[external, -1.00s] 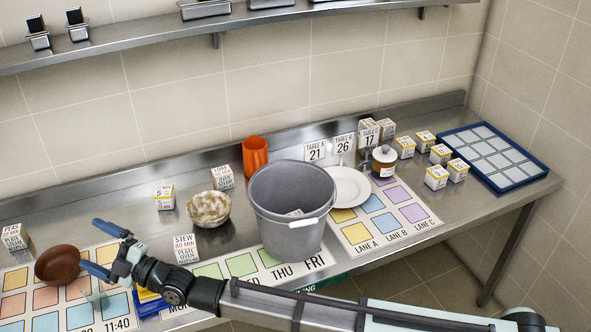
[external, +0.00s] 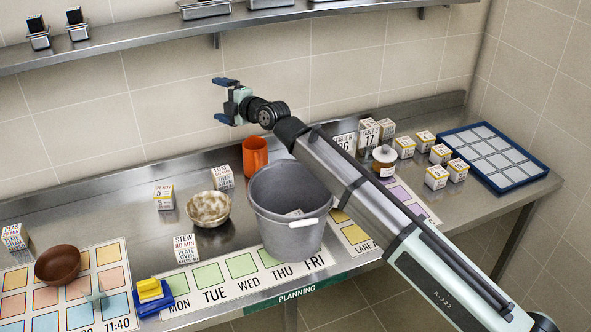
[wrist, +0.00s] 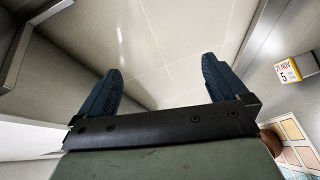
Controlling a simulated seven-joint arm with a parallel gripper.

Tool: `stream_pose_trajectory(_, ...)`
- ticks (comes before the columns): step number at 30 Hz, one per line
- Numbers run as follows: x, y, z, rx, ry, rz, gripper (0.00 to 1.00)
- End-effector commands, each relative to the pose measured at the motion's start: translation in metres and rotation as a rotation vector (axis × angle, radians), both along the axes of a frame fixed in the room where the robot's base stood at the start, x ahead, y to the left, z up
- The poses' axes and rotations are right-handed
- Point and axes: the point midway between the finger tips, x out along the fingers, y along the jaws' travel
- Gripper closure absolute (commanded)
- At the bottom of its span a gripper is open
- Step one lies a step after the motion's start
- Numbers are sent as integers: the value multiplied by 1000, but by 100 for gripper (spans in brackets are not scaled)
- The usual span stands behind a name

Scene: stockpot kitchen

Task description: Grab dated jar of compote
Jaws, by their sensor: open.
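A small lidded jar (external: 384,161) with brownish contents and a pale label stands on the right half of the steel counter, beside the arm. The writing on its label is too small to read. My gripper (external: 220,100) is open and empty, high above the left half of the counter in front of the tiled wall, well left of the jar. In the wrist view, its two blue fingers (wrist: 160,66) stand wide apart with nothing between them. The jar is not in the wrist view.
A grey bucket (external: 287,231) and an orange mug (external: 254,157) stand between gripper and jar. Small dated boxes (external: 405,147) and a blue-edged tray (external: 550,171) are right of the jar. A shelf (external: 130,51) runs above. A dated box (wrist: 287,73) shows in the wrist view.

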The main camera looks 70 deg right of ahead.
Motion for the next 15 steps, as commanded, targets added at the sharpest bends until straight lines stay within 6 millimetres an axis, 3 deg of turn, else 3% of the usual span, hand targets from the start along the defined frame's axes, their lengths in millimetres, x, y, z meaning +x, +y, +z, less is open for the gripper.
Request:
stream_pose_trajectory(1,-12,-28,-13,1,82,-22,0)
stream_pose_trajectory(8,-90,-126,-72,54,465,-108,0)
stream_pose_trajectory(15,-208,-209,-118,188,849,-210,0)
